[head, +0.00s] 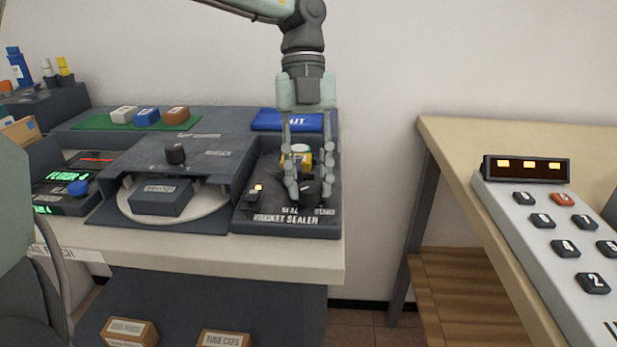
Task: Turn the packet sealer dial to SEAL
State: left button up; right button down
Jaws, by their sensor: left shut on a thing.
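The packet sealer (285,222) is a dark unit at the right end of the left counter, with its name on the front edge. Its dial (311,188) is a small dark knob, partly hidden by my gripper. I cannot tell which label the dial points to. My left gripper (308,191) reaches down from above, with its fingers shut on the dial. My right gripper is not in view.
A yellow and white round thing (297,153) sits behind the fingers. A small lit lamp (258,187) is left of the dial. A blue tray (287,120) lies behind the sealer. A dark housing with a turntable (213,203) stands close at left. A keypad (550,235) is on the right table.

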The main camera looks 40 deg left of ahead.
pick_arm(q)
jog(key=o, duration=1.2)
jog(key=shift+c, duration=0.2)
jog(key=v, duration=1.2)
